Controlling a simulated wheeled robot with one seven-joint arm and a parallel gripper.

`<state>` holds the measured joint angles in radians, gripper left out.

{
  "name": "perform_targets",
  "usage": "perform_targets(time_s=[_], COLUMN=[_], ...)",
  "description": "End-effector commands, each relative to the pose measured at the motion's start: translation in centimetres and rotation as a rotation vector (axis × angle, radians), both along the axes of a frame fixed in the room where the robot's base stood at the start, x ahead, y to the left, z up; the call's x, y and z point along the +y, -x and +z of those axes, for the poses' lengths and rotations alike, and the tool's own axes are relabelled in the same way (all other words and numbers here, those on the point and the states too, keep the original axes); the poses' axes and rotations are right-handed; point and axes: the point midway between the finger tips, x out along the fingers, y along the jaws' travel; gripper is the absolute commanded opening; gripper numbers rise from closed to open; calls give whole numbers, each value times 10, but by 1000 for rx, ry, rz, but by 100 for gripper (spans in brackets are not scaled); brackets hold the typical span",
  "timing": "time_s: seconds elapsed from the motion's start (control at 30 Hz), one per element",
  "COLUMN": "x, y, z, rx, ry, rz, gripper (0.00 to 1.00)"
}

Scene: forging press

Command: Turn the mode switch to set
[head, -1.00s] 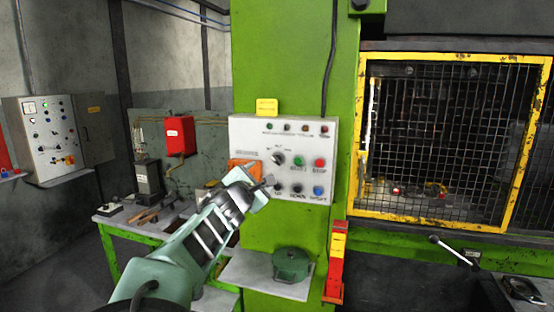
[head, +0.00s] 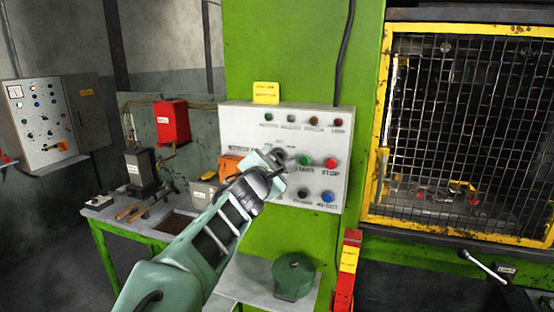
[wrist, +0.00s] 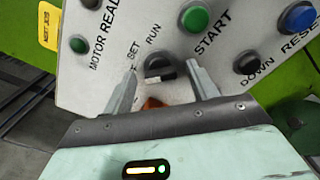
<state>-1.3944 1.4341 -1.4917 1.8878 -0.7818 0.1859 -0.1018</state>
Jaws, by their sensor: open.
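The mode switch (wrist: 158,65) is a dark round knob with a white mark on the white control panel (head: 228,113). In the wrist view the labels SET and RUN are printed beside it. I cannot tell for sure which label it points to. My gripper (wrist: 162,68) is open, with one fingertip on each side of the knob, and nothing is clamped. Whether the fingers touch the knob cannot be told. In the head view my gripper (head: 277,157) is in front of the panel and mostly hides the switch.
Close by on the panel are the green START button (head: 304,160), the red STOP button (head: 331,163) and the blue RESET button (head: 327,197). An orange piece (head: 230,164) is at the panel's left. A shelf with a green lidded pot (head: 293,277) is below.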

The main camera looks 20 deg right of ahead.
Motion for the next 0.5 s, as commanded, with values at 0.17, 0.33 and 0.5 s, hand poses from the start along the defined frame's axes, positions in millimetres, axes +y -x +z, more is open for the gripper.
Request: perform_targets(time_s=[0.17,0.33,0.5], x=[0,0,0], y=[0,0,0], z=[0,0,0], rx=[0,0,-1], ry=[0,0,0], rz=[0,0,-1], gripper=[58,25,13])
